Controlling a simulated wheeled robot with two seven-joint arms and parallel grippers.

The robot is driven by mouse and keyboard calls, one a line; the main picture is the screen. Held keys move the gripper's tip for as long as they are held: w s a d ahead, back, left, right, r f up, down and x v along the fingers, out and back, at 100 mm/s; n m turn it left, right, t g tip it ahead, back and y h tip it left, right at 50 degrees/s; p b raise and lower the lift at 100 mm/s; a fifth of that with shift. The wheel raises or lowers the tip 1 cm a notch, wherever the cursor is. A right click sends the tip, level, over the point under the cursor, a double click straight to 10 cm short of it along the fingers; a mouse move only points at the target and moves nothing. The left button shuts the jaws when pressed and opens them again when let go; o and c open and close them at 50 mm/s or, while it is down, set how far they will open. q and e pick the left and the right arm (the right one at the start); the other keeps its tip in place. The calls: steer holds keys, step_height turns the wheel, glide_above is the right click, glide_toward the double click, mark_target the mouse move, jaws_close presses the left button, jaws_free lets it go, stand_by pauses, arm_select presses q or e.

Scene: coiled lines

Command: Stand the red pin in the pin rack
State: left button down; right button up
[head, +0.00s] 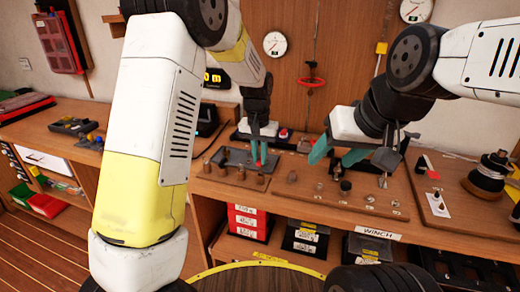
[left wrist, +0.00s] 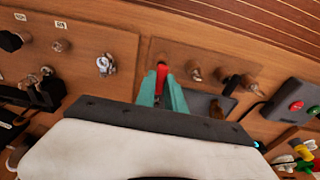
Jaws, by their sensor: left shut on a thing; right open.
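My left gripper (head: 258,158) is shut on the red pin (left wrist: 161,76), upright between its teal fingertips. In the head view only a little red shows between the fingers. The pin rack (left wrist: 212,57) appears to be the low brown board under the gripper, with several brown pegs (left wrist: 195,73) on it. In the left wrist view the red pin is over the rack's left end, beside the pegs. I cannot tell whether its lower end touches the rack. My right gripper (head: 350,155) is open and empty above the board to the right.
A dark grey tray (head: 233,157) lies behind the pegs. A control box with red and green buttons (left wrist: 297,106) stands nearby. The winch board (head: 325,192) with small metal fittings lies to the right, and a black winch drum (head: 488,176) at the far right.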

arm_select(q)
steer(key=shift+f, duration=1.7)
steer(key=c, duration=1)
jaws_free()
steer(key=shift+c, duration=0.2)
steer(key=shift+r, duration=2.5)
steer(key=shift+r, duration=0.15)
